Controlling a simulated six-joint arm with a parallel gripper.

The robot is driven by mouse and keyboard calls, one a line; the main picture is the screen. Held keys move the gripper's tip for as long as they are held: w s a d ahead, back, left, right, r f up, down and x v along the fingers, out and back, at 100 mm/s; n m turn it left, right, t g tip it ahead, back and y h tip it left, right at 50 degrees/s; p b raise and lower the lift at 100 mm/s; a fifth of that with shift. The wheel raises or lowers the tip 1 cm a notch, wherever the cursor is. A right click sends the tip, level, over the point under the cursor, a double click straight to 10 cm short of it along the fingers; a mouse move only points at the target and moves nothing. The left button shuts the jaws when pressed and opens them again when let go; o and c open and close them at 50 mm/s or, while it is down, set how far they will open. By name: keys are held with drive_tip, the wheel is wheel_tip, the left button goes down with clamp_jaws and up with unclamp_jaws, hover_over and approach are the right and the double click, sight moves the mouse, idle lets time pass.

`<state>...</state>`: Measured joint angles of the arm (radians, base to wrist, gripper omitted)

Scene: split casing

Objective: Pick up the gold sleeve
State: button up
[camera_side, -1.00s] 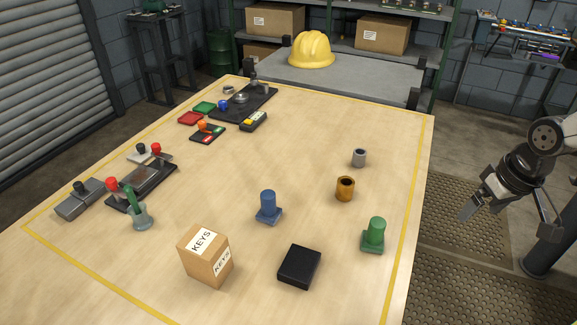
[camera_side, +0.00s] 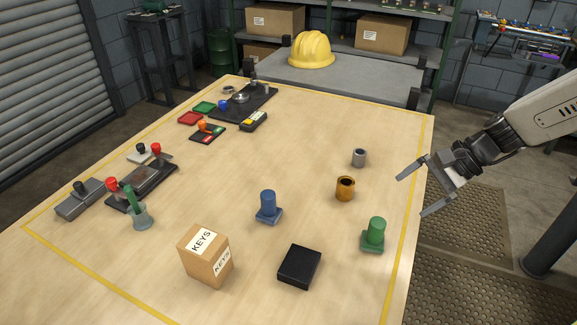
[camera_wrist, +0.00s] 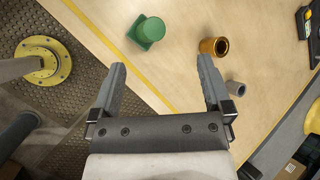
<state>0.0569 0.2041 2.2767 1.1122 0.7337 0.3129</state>
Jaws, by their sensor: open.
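The gold sleeve (camera_side: 345,188) is a short hollow cylinder standing upright on the wooden table, near its right side. It also shows at the upper right in the wrist view (camera_wrist: 214,47), beyond the tip of the right-hand finger, with its dark bore visible. My gripper (camera_side: 408,194) is open and empty. It is to the right of the sleeve, by the table's right edge, and apart from it. In the wrist view my gripper (camera_wrist: 160,78) shows both fingers spread with nothing between them.
A grey sleeve (camera_side: 359,158) stands behind the gold one. A green peg on a square base (camera_side: 374,236) stands in front, a blue one (camera_side: 268,207) to the left. A black block (camera_side: 299,267) and a KEYS box (camera_side: 205,255) are nearer the front.

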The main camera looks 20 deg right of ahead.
sight(340, 181)
drive_tip(key=w+m+t+y, duration=0.2)
drive_tip(key=w+m+t, duration=0.4)
drive_tip(key=w+m, duration=0.6)
drive_tip(key=shift+m+t, duration=0.4)
drive_tip(key=shift+m, duration=0.1)
drive_tip(key=f, duration=0.5)
drive_tip(key=d+f, duration=0.1)
drive_tip(key=f, duration=0.2)
drive_tip(key=shift+w+f, duration=0.35)
drive_tip(key=shift+w, duration=0.05)
drive_tip(key=shift+x, duration=3.85)
drive_tip(key=shift+s+f, duration=0.1)
clamp_jaws()
